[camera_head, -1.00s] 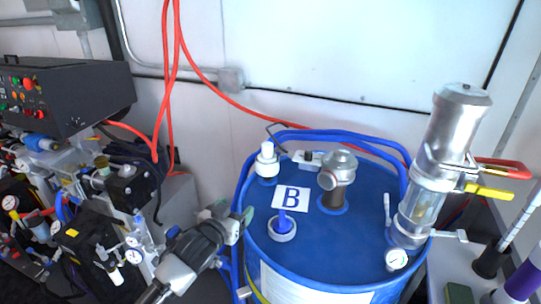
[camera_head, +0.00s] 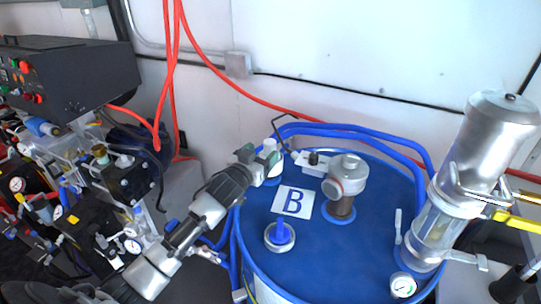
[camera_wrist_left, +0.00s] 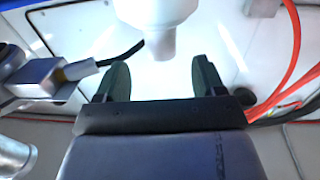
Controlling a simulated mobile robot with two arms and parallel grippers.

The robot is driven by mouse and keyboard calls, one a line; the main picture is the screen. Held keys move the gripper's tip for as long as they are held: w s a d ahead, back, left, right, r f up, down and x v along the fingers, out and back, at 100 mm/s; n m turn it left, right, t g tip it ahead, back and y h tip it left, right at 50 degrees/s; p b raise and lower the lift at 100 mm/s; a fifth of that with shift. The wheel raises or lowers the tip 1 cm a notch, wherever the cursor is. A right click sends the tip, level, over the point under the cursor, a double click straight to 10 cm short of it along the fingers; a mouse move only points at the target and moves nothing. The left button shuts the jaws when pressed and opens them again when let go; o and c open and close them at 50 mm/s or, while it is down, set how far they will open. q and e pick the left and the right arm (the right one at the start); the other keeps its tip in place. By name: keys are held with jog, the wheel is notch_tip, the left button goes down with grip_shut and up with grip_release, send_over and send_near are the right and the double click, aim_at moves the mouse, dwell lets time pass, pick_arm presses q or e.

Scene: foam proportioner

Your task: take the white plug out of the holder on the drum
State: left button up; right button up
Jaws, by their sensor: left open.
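The white plug (camera_head: 270,146) stands upright in its pale holder (camera_head: 274,171) near the back left of the blue drum (camera_head: 360,250). My left gripper (camera_head: 256,152) is at the plug's left side in the head view and partly covers the plug and holder. In the left wrist view, my open left fingers (camera_wrist_left: 162,74) have the narrow lower end of a white part (camera_wrist_left: 158,25) between and just beyond them. I cannot tell whether they touch it. My right gripper is not in view.
A metal fitting (camera_head: 346,177), a card marked B (camera_head: 293,202) and a blue-stemmed cap (camera_head: 280,234) are on the drum top. A silver pump cylinder (camera_head: 481,155) rises at the right. Blue hoses (camera_head: 370,139) curve behind. A machine (camera_head: 66,78) stands at the left.

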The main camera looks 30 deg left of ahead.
aim_at(267, 147)
pick_arm(q)
jog(key=shift+w+r, duration=0.1)
jog(key=shift+w, duration=0.45)
jog(key=w+p, duration=0.2)
jog(key=w, duration=0.2)
jog(key=shift+w, duration=0.3)
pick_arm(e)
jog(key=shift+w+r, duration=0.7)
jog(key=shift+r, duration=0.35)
pick_arm(q)
jog(key=shift+c, duration=1.2)
jog(key=c, duration=1)
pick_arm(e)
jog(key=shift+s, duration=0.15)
pick_arm(q)
jog(key=shift+c, duration=0.2)
